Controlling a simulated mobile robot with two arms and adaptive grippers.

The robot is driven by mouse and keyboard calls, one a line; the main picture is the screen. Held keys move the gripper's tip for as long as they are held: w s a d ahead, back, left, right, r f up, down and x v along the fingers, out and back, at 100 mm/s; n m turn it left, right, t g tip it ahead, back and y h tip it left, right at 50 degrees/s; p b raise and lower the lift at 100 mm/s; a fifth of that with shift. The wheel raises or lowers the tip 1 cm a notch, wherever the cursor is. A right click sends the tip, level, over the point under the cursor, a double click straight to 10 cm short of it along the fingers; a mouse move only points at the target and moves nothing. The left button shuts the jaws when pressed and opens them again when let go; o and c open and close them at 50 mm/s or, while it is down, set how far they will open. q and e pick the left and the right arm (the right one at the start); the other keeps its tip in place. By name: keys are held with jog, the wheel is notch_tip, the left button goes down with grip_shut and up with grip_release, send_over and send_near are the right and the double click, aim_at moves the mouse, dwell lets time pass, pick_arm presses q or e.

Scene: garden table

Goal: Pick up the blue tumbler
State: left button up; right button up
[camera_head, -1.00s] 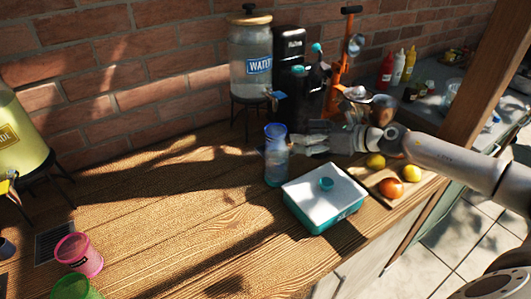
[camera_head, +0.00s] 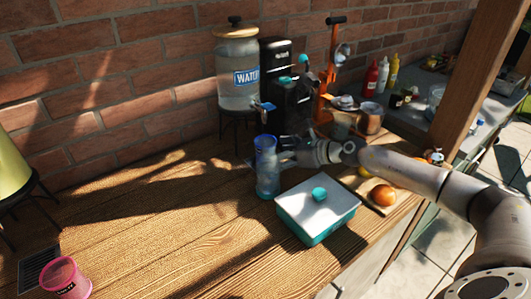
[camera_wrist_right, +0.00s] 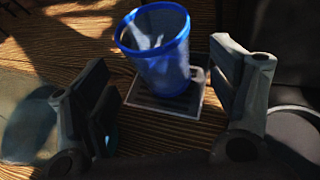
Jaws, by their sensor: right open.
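The blue tumbler (camera_head: 266,172), see-through with a darker blue rim, stands upright on the wooden table below the water dispenser. My right gripper (camera_head: 284,153) is at the tumbler's right side, close to its upper part. In the right wrist view the tumbler (camera_wrist_right: 162,55) shows its open rim and lies between and a little beyond the two spread fingers of my gripper (camera_wrist_right: 163,78). The gripper is open, and I see no finger clamped on the tumbler. My left gripper is out of view.
A teal box with a white lid (camera_head: 318,207) stands just right of the tumbler. The water dispenser (camera_head: 238,75) and a black machine (camera_head: 284,85) stand behind. An orange (camera_head: 383,195) lies right. A pink cup (camera_head: 66,278) is front left. The table left of the tumbler is bare.

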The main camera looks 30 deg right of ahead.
aim_at(258, 139)
jog(key=shift+w+a+f, duration=0.1)
jog(key=shift+w+a, duration=0.15)
jog(key=shift+w, duration=0.1)
jog(key=x, duration=0.2)
jog(key=p+x, duration=0.1)
jog(key=x, duration=0.1)
jog(key=shift+f, duration=0.3)
jog(key=shift+d, duration=0.1)
jog(key=shift+c, duration=0.5)
jog(key=c, duration=1.2)
jog(key=shift+o, duration=0.2)
jog(key=shift+s+d+r, duration=0.1)
jog(key=shift+s+r, duration=0.05)
